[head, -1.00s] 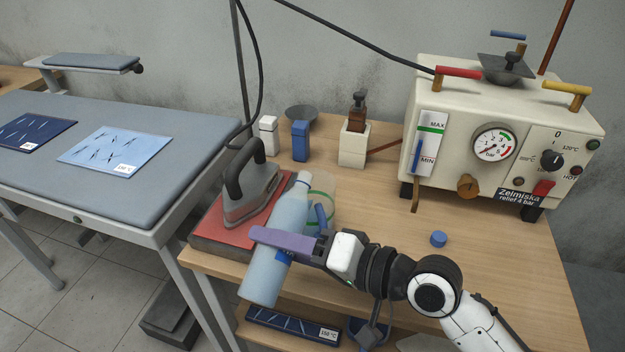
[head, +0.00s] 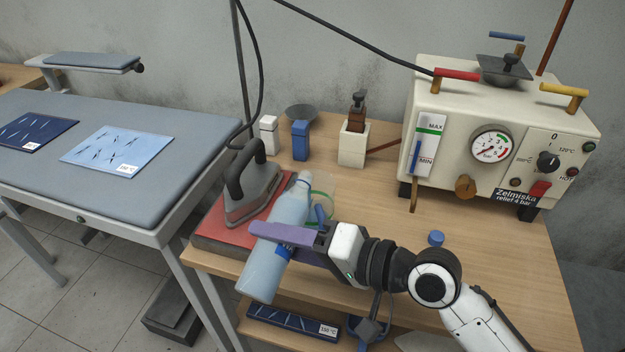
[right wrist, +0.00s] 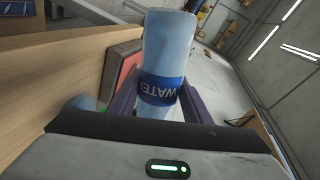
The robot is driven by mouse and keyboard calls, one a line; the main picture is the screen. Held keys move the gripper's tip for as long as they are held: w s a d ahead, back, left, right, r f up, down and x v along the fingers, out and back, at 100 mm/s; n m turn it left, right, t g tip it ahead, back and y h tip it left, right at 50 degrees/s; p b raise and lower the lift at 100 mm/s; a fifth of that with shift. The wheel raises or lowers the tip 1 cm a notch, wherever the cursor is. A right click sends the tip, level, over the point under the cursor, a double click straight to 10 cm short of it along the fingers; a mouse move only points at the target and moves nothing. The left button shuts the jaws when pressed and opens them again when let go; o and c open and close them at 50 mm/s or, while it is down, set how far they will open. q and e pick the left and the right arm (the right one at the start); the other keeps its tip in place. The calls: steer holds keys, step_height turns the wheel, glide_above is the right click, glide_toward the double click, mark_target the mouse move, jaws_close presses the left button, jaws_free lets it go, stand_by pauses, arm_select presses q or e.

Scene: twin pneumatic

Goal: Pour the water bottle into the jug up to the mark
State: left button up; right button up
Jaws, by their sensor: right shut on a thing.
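The water bottle (head: 267,270), pale blue with a blue label, is tilted in the head view, its narrow top up and right by the jug. My right gripper (head: 272,241) is shut on it around the label with purple fingers. In the right wrist view the bottle (right wrist: 167,45) stands between the fingers, its label lettering upside down. The clear jug (head: 322,187) with a green line and blue handle is just behind the bottle and partly hidden by it. I cannot tell its water level or whether water flows. My left gripper is not in view.
An iron (head: 252,190) stands on a red pad (head: 212,226) left of the bottle. A steam generator (head: 450,110) is at the back right. A blue cap (head: 436,238) lies on the wooden table (head: 480,260). Small containers stand behind. An ironing board (head: 190,140) is at left.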

steer(key=shift+w+d+r+m+g+p, duration=0.1)
steer(key=shift+w+r+m+g+p, duration=0.15)
steer(key=shift+r+p, duration=0.35)
steer(key=shift+w+d+r+m+g+p, duration=0.15)
steer(key=shift+r+m+p, duration=0.2)
steer(key=shift+p, duration=0.45)
stand_by(0.5)
steer(key=shift+a+r+m+p, duration=0.1)
steer(key=shift+r+m+p, duration=0.3)
steer(key=shift+p, duration=0.5)
stand_by(1.0)
steer(key=shift+r, duration=0.35)
stand_by(1.0)
